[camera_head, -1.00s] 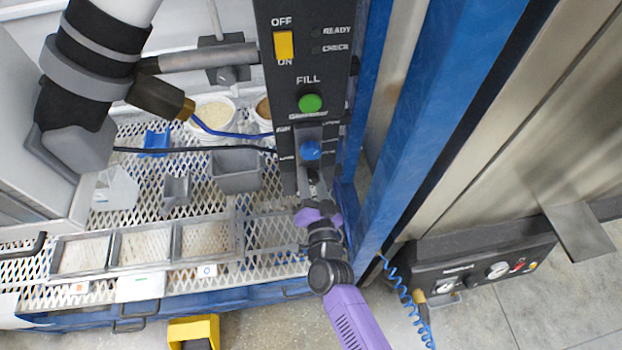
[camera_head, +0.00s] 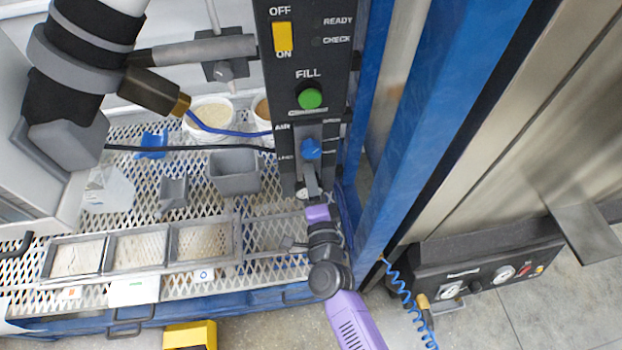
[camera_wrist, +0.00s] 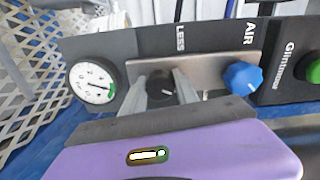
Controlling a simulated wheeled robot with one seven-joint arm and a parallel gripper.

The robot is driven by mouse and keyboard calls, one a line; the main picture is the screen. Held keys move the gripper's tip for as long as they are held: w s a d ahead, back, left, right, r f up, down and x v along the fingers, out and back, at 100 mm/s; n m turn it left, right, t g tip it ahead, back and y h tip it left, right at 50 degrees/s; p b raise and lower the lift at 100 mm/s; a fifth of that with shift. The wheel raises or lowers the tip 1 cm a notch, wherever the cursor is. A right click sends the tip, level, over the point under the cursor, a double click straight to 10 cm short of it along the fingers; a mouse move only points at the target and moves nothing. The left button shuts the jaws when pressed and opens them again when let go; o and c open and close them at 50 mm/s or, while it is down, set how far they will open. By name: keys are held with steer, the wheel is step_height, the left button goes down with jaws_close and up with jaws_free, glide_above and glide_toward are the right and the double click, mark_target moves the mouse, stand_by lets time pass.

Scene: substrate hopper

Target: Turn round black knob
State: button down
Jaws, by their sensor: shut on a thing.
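The round black knob (camera_wrist: 161,82) sits on a metal plate of the dark control panel in the wrist view. My gripper (camera_wrist: 166,90) has its two grey fingers on either side of the knob and is shut on it. The fingers hide the knob's sides, and a pale mark shows on its face. In the head view my gripper (camera_head: 312,183) reaches the lower end of the panel (camera_head: 287,100), below the blue knob (camera_head: 311,149). The black knob is hidden there behind the gripper.
The blue knob (camera_wrist: 243,78) is close right of the fingers in the wrist view, and a white dial gauge (camera_wrist: 92,83) is left. A green FILL button (camera_head: 310,98) and yellow switch (camera_head: 283,37) are higher up. A blue post (camera_head: 440,120) stands right of the panel.

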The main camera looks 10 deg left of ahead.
steer(key=shift+f+m, duration=0.1)
steer(key=shift+m, duration=0.3)
steer(key=c, duration=0.9)
jaws_free()
steer(key=shift+c, duration=0.2)
steer(key=shift+s, duration=0.15)
steer(key=v, duration=0.7)
steer(key=shift+s, duration=0.3)
steer(key=shift+d, duration=0.15)
